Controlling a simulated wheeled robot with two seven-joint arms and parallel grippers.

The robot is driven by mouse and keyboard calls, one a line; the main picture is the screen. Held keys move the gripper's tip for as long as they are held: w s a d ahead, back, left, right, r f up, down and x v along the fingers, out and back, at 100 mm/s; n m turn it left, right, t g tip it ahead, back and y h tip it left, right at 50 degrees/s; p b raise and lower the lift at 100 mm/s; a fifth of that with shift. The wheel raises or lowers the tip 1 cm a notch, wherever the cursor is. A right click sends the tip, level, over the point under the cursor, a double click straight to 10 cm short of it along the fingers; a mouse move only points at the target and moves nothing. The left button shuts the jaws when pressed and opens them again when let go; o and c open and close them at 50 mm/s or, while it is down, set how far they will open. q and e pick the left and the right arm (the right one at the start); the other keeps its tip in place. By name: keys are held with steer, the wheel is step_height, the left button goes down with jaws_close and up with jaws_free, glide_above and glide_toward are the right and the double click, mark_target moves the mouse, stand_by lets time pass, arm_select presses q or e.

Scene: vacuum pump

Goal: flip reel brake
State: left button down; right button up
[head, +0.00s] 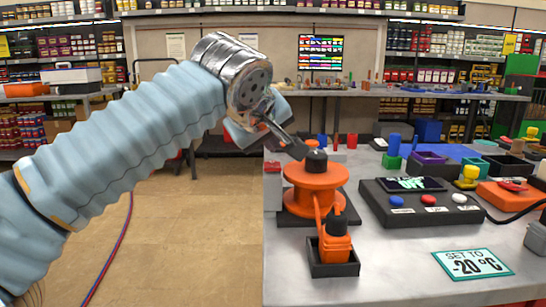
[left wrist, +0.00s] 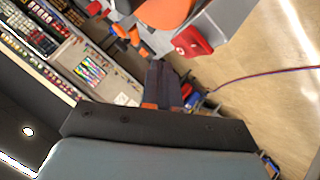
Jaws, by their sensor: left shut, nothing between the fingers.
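An orange reel (head: 315,180) with a black hub on top stands on a dark base near the left edge of the grey table. An orange line runs from it to an orange bottle-like piece with a black top (head: 335,245), which sits in a small black tray. I cannot tell which part is the brake. My left gripper (head: 296,149) is shut and empty, its tips close to the reel's black hub; I cannot tell if they touch. In the left wrist view the shut fingers (left wrist: 161,84) point toward the orange reel (left wrist: 165,12) at the top edge. My right gripper is out of view.
Right of the reel stands a black control box (head: 425,205) with blue, red and white buttons. A sign reading "SET TO -20 °C" (head: 472,263) lies in front. Colored blocks and trays crowd the back right. The table's left edge is near the reel; bare table lies in front.

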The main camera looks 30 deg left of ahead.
mark_target(271, 164)
arm_select(q)
step_height(271, 164, up, 2)
steer(key=shift+s+r+p, duration=0.1)
steer(key=shift+r+p, duration=0.15)
steer(key=shift+p, duration=0.85)
steer(key=shift+d+r, duration=0.1)
steer(key=shift+r, duration=0.2)
steer(key=shift+s+r, duration=0.15)
steer(key=shift+r, duration=0.8)
